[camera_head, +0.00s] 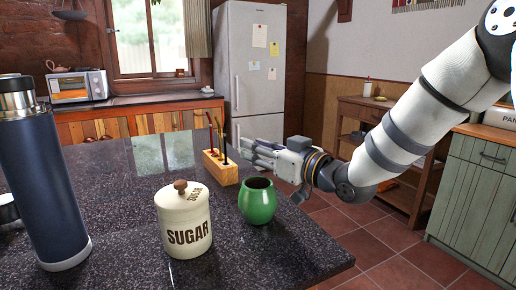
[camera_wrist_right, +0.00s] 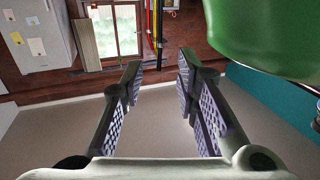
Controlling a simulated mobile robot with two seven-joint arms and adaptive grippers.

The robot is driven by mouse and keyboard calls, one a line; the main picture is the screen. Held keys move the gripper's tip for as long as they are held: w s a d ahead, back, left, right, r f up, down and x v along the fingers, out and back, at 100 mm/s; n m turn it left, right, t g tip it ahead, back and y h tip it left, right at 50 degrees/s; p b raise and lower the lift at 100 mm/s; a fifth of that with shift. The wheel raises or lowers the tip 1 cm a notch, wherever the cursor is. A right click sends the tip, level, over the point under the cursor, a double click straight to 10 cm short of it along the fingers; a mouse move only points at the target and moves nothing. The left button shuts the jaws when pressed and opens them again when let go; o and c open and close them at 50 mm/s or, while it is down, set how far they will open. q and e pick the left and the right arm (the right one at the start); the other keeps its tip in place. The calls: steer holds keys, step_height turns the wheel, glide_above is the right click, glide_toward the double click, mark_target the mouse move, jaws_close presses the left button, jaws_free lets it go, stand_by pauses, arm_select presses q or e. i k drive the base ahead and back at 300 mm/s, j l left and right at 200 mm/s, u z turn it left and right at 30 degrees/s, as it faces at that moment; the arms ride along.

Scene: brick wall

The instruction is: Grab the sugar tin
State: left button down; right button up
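The sugar tin (camera_head: 185,235) is a cream canister with dark "SUGAR" lettering. Its lid has a brown wooden knob. It stands upright on the dark speckled counter in the head view, and I cannot make it out in the right wrist view. My right gripper (camera_head: 258,154) is above the counter's right side, behind and to the right of the tin and apart from it. In the right wrist view its fingers (camera_wrist_right: 158,82) are spread with nothing between them. My left gripper is not in view.
A green cup (camera_head: 257,203) stands right of the tin, near my right gripper; it also fills the wrist view's upper right (camera_wrist_right: 270,35). A wooden holder (camera_head: 221,168) with thin sticks stands behind. A tall blue flask (camera_head: 45,190) stands left. Counter in front is clear.

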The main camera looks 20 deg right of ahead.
mark_target(187, 234)
steer(key=k+l, duration=0.25)
steer(key=k, duration=0.2)
steer(key=k+l, duration=0.25)
steer(key=k, duration=0.25)
